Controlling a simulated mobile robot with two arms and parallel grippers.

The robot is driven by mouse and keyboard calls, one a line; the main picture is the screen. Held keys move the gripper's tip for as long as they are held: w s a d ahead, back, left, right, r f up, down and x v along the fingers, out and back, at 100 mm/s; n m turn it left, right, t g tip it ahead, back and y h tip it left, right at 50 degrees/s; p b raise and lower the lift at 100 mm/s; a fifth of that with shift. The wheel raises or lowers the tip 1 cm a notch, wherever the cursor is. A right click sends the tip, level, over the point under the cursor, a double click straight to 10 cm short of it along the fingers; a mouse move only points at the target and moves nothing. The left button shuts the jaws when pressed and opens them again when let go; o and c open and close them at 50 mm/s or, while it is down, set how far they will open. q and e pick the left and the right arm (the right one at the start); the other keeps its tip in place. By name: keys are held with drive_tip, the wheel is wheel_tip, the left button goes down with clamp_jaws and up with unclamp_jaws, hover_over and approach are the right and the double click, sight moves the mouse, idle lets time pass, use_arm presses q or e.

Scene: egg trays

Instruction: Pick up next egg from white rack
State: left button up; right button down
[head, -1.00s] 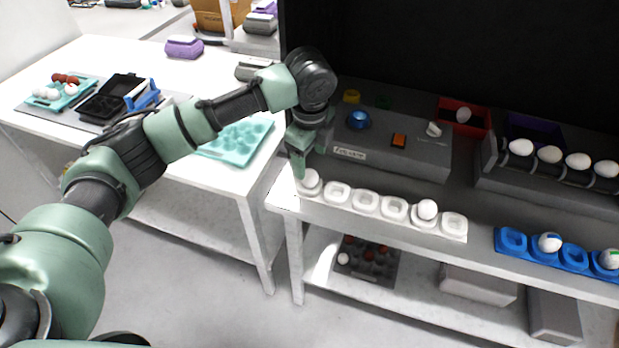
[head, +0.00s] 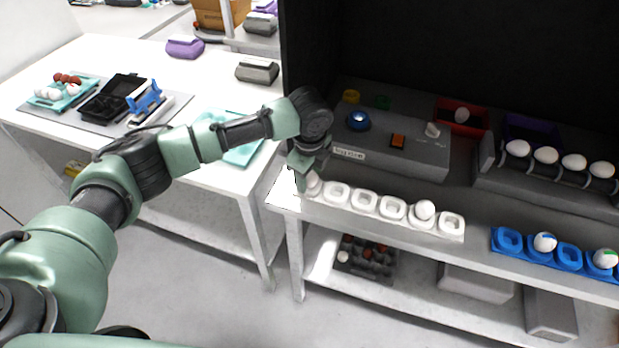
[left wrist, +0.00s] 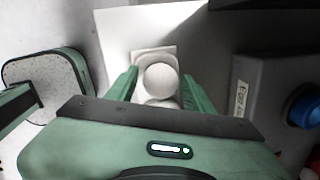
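The white rack (head: 378,204) runs along the front edge of the bench in the head view. One white egg (head: 314,184) sits in its leftmost cup and another white egg (head: 425,210) sits towards its right end; the other cups look empty. My left gripper (head: 303,180) is at the left end of the rack, pointing down. In the left wrist view the left gripper (left wrist: 166,90) is open, with a finger on each side of the leftmost egg (left wrist: 160,82). I cannot tell whether the fingers touch it. My right gripper is not in view.
A grey control box (head: 392,148) with a blue button stands behind the rack. A blue rack (head: 570,256) with white eggs lies to the right. Several eggs rest on a roller holder (head: 560,183). A side table (head: 215,90) stands at left.

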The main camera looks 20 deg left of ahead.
use_arm(q)
drive_tip(key=c, duration=0.3)
